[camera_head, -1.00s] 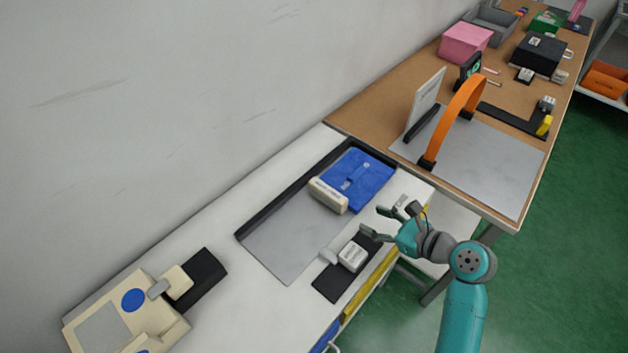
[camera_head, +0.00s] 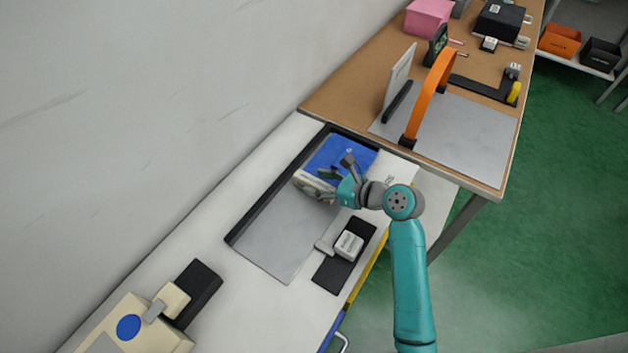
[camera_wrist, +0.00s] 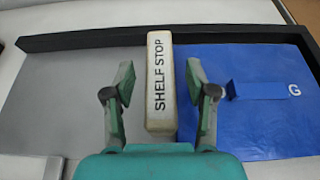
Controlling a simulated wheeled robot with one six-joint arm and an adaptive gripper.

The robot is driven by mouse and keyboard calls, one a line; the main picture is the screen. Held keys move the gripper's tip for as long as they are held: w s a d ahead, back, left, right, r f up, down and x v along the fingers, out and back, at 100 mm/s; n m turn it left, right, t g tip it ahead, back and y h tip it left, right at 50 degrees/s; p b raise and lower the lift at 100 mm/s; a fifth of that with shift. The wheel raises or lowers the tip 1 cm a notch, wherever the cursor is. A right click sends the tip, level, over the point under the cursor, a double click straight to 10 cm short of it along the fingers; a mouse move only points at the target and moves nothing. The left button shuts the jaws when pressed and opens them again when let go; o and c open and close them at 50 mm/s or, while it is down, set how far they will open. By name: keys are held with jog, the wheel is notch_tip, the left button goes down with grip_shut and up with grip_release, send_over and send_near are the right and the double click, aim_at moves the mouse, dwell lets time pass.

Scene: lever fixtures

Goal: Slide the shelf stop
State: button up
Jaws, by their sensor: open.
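The shelf stop (camera_wrist: 159,80) is a cream block lettered SHELF STOP. In the wrist view it stands on a grey plate (camera_wrist: 65,100), against the left edge of a blue panel (camera_wrist: 262,110). My gripper (camera_wrist: 160,83) is open, with one finger on each side of the block and a visible gap on both sides. In the head view my gripper (camera_head: 325,180) is over the shelf stop (camera_head: 308,188) and hides part of it. The blue panel (camera_head: 337,150) lies beyond it there.
A black rail (camera_head: 275,190) runs along the plate's wall side. A white block with a lever (camera_head: 348,244) sits on a black base near the front edge. A cream device (camera_head: 130,330) stands at lower left. An orange arch (camera_head: 432,95) stands on the brown table.

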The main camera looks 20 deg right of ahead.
jog(key=shift+x, duration=0.95)
grip_shut()
